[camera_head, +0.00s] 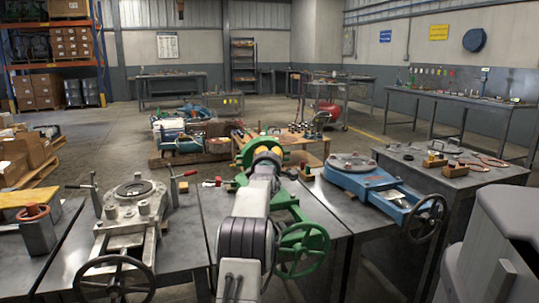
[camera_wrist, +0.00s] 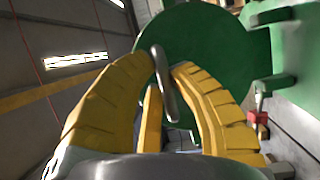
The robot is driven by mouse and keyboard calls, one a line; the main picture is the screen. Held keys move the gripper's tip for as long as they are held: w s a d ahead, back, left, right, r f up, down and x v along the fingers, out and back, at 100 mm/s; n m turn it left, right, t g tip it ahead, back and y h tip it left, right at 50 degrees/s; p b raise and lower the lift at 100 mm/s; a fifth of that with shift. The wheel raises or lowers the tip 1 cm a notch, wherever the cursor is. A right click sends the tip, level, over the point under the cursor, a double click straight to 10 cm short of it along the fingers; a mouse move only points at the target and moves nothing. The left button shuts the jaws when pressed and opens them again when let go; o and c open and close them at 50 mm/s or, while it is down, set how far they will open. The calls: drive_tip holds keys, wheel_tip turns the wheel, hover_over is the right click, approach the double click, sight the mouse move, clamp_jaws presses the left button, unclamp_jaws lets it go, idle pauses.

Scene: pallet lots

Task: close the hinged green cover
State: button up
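The green cover (camera_wrist: 215,45) is a large round disc that fills the upper middle of the wrist view. In the head view its green rim (camera_head: 243,146) shows beyond my gripper (camera_head: 267,153). A grey metal handle (camera_wrist: 164,85) stands out in front of the disc. My gripper's yellow fingers (camera_wrist: 163,68) bow around this handle, and their tips close in on it from both sides. My arm and gripper hide most of the cover in the head view. The cover's hinge and how far it stands open cannot be made out.
A green handwheel (camera_head: 302,250) is on the same machine. A grey machine (camera_head: 128,215) stands on the left bench and a blue one (camera_head: 365,180) on the right. A small red part (camera_wrist: 258,118) shows near the disc. Crowded pallets (camera_head: 185,158) lie behind the benches.

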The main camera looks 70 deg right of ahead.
clamp_jaws()
drive_tip(key=shift+r+p, duration=0.1)
drive_tip(key=shift+p, duration=0.3)
